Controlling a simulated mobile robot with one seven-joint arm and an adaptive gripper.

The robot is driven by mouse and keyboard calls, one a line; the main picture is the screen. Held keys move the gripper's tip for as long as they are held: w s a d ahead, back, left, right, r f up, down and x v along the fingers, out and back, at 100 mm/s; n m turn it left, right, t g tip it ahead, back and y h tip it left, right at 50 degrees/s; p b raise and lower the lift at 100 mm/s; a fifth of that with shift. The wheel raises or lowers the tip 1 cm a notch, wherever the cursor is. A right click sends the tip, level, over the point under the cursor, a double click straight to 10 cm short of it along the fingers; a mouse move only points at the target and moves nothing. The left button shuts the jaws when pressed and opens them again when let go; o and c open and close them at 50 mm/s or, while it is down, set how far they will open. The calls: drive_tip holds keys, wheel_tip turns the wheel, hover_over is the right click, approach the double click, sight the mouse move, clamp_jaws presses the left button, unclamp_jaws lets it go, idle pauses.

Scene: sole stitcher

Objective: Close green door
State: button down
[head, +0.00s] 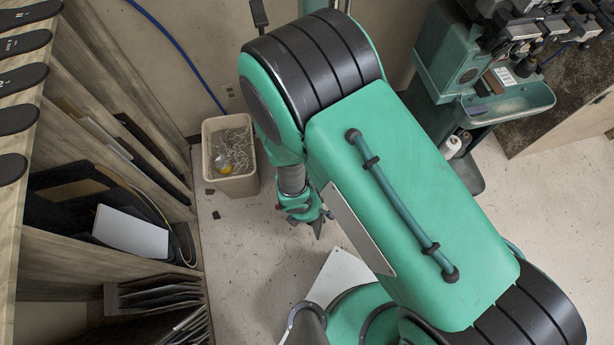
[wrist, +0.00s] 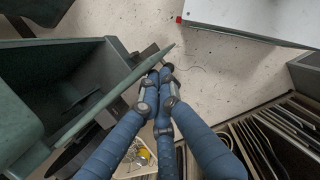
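The green door (wrist: 108,97) shows in the wrist view as a thin panel seen nearly edge-on. It stands open, slanting out from a dark green box-like cabinet (wrist: 22,118) whose hollow inside shows at the left. My gripper (wrist: 160,72) has blue fingers, drawn together at the tips with nothing visible held between them. The fingertips are close beside the door's outer end; I cannot tell whether they touch it. In the head view my large green arm covers the middle, and I cannot make out the door there.
A beige bin (head: 230,150) with thread scraps stands by the wall. Wooden shelves (head: 120,120) with folders and boards line the left. A green machine (head: 450,60) with a tray stands at the upper right. A white-topped unit (wrist: 250,18) is beyond my fingers. Speckled floor lies between.

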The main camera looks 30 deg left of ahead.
drive_tip(key=w+d+n, duration=0.2)
drive_tip(key=w+d, duration=0.1)
drive_tip(key=w, duration=1.1)
drive_tip(key=w+d+n+y, duration=0.1)
drive_tip(key=w+d+n, duration=0.2)
drive_tip(key=w, duration=1)
drive_tip(key=shift+w+d+t+p, duration=0.3)
drive_tip(key=shift+w+d+p, duration=0.05)
drive_tip(key=shift+d+p, duration=0.1)
drive_tip(key=shift+s, duration=0.15)
drive_tip(key=s+d+r, duration=0.2)
drive_tip(key=s+r, duration=0.3)
drive_tip(key=r, duration=0.4)
drive_tip(key=shift+s+d+r+p, duration=0.25)
drive_tip(key=shift+s+r+p, duration=0.05)
drive_tip(key=shift+r+p, duration=0.1)
drive_tip(key=shift+f, duration=0.2)
